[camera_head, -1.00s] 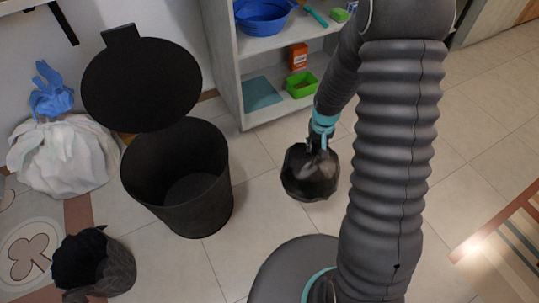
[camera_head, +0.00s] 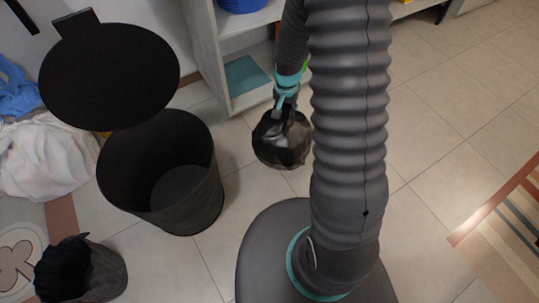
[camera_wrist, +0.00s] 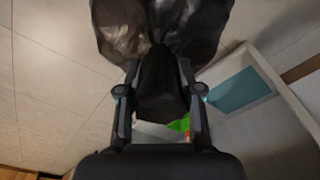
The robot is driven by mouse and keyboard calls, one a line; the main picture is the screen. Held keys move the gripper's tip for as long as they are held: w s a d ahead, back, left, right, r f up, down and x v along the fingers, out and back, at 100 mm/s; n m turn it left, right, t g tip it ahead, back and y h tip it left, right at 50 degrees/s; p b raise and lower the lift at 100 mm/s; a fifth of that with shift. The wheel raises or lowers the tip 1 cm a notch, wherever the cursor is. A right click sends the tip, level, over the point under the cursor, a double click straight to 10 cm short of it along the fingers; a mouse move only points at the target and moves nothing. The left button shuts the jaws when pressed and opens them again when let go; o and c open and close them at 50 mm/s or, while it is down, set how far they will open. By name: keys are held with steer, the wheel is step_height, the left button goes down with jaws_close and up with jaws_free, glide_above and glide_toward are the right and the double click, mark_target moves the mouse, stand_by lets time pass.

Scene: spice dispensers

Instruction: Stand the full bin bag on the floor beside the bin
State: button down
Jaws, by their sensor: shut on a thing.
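The full bin bag (camera_head: 282,141) is black and shiny and hangs from my gripper (camera_head: 285,103), to the right of the bin. My gripper is shut on its gathered neck. In the wrist view the bag (camera_wrist: 190,25) fills the top middle, with its neck between the two fingers (camera_wrist: 160,95). The black bin (camera_head: 165,180) stands open on the tiled floor, with its round lid (camera_head: 110,75) raised behind it. The bin looks empty inside. I cannot tell how far the bag's underside is from the floor.
A white shelf unit (camera_head: 203,50) stands behind the bag. A white bag (camera_head: 45,155) and a blue bag (camera_head: 14,92) lie at the left. A dark open bag or basket (camera_head: 105,275) stands at the front left. Floor tiles between bin and my base are clear.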

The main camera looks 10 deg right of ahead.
mark_target(300, 121)
steer(key=d+m, duration=0.1)
steer(key=m, duration=0.1)
steer(key=d+f+m+b, duration=0.1)
steer(key=m, duration=0.1)
steer(key=shift+s+d+h+b, duration=0.2)
steer(key=shift+h+b, duration=0.1)
steer(key=m, duration=0.1)
steer(key=d+m+b, duration=0.1)
steer(key=d+m, duration=0.1)
steer(key=m, duration=0.1)
steer(key=shift+s+d+f, duration=0.15)
steer(key=shift+s+f, duration=0.15)
steer(key=w+a+f, duration=0.4)
steer(key=w+a, duration=0.1)
steer(key=w+a+f, duration=0.2)
steer(key=w+f, duration=0.1)
steer(key=shift+w+a+b, duration=0.25)
steer(key=shift+a+b, duration=0.05)
steer(key=shift+a, duration=0.1)
steer(key=shift+f, duration=2)
steer(key=shift+f+b, duration=0.15)
steer(key=shift+b, duration=0.15)
steer(key=c, duration=0.8)
jaws_free()
steer(key=shift+o, duration=0.2)
